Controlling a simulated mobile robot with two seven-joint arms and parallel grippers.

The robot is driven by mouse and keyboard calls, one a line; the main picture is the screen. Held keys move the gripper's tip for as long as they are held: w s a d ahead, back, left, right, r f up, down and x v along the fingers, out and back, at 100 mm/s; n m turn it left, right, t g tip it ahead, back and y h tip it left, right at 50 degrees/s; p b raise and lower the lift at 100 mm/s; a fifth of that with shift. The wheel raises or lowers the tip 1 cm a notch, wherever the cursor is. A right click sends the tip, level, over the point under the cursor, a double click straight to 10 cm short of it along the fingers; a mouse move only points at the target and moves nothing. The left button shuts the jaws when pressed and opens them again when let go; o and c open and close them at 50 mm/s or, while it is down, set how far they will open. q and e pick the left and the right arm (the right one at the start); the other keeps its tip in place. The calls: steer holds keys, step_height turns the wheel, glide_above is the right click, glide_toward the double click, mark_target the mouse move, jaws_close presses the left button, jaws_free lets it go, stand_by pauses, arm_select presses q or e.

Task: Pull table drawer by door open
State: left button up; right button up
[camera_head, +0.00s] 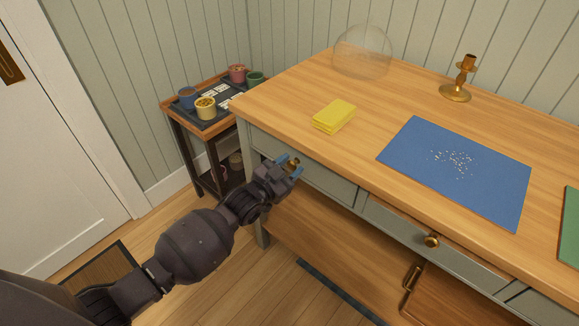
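The wooden table (300,90) has a grey-green front with drawers. The drawer nearest the door (330,182) is at the table's left end, and its front looks flush with the frame. Its brass knob (294,161) shows between the blue fingertips of my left gripper (289,166). The fingers are apart, one on each side of the knob; I cannot tell whether they press on it. The gripper hides part of the drawer front. The white door (50,150) stands at the far left. My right gripper is not in view.
Another drawer with a brass knob (432,240) is to the right. On the tabletop are a yellow cloth (334,116), a blue mat (460,185), a glass dome (362,52) and a brass candlestick (460,80). A small side table (180,128) with cups stands behind the left end.

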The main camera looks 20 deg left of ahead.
arm_select(q)
jaws_close()
steer(key=shift+s, duration=0.15)
